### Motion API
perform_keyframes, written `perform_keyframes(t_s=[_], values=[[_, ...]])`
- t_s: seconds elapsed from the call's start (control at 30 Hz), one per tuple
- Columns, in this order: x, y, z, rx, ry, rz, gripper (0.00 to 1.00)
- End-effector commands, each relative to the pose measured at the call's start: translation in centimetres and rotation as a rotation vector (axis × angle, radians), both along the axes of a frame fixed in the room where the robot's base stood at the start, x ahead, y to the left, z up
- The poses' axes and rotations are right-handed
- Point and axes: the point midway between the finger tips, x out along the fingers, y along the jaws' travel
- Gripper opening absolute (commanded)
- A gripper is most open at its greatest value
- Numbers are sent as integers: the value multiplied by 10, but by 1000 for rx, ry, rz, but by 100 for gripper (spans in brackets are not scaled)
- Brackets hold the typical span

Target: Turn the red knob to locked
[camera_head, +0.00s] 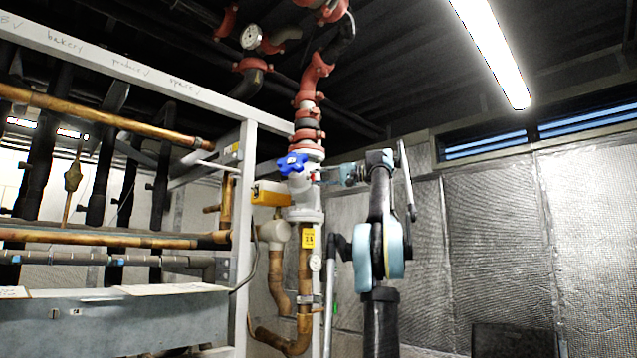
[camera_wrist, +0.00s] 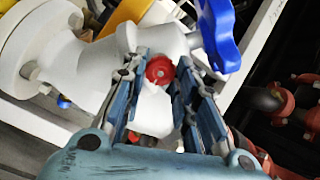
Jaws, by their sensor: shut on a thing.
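The red knob (camera_wrist: 159,70) is small and round and sits on a white valve body (camera_wrist: 152,112) in the wrist view. My gripper (camera_wrist: 162,72) has one finger on each side of the knob and is shut on it. In the head view my gripper (camera_head: 332,174) reaches the white valve (camera_head: 303,183) from the right. The knob is too small there to make out clearly. Any locked marking is not readable.
A blue handwheel (camera_head: 291,164) sits on the valve's left, and its edge is close to my fingers in the wrist view (camera_wrist: 220,35). A yellow box (camera_head: 271,193) and copper pipes lie below left. Red-coupled pipes (camera_head: 309,100) rise above. The right side is open.

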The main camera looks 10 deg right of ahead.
Motion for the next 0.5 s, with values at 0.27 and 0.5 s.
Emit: perform_keyframes(t_s=[0.27, 0.5], values=[[3, -2, -1, 69, 144, -7, 4], [2, -2, -2, 96, 203, -6, 4]])
